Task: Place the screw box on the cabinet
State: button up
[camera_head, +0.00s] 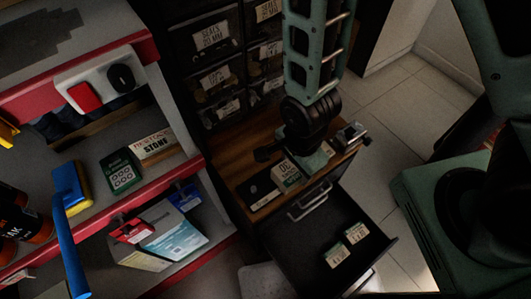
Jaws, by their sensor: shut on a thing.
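The cabinet has a wooden top (232,160) and stands in the middle of the view. My gripper (300,166) reaches down from above and is low over this top. It is shut on a small screw box (286,176) with a pale label, at the front part of the top. The wrist and the gripper body hide much of the grip. I cannot tell whether the box touches the wood. Two similar small labelled boxes (334,254) lie in the open drawer below.
The cabinet's drawer (300,240) is pulled out toward the lower right. A flat black item (259,190) lies on the top, left of the held box. Labelled bins (210,45) rise behind. Red-edged shelves (170,185) with goods stand at left. Tiled floor (395,105) is clear at right.

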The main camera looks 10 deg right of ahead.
jog(key=b, duration=0.3)
jog(key=shift+w+a+f+b, duration=0.1)
jog(key=shift+w+f+b, duration=0.15)
jog(key=shift+f+b, duration=0.05)
jog(key=w+a, duration=0.1)
jog(key=w, duration=0.2)
jog(key=w+a+f+b, duration=0.1)
jog(key=w, duration=0.3)
jog(key=w+a+b, duration=0.1)
jog(key=w+a, duration=0.1)
jog(key=w, duration=0.1)
jog(key=shift+w+a+f, duration=0.1)
jog(key=shift+w+f, duration=0.1)
jog(key=shift+f, duration=0.05)
notch_tip(320, 180, down, 5)
jog(key=b, duration=0.4)
jog(key=shift+w+a+b, duration=0.1)
jog(key=shift+w+b, duration=0.05)
jog(key=shift+b, duration=0.25)
jog(key=shift+r, duration=0.1)
jog(key=o, duration=1.1)
jog(key=shift+o, duration=0.2)
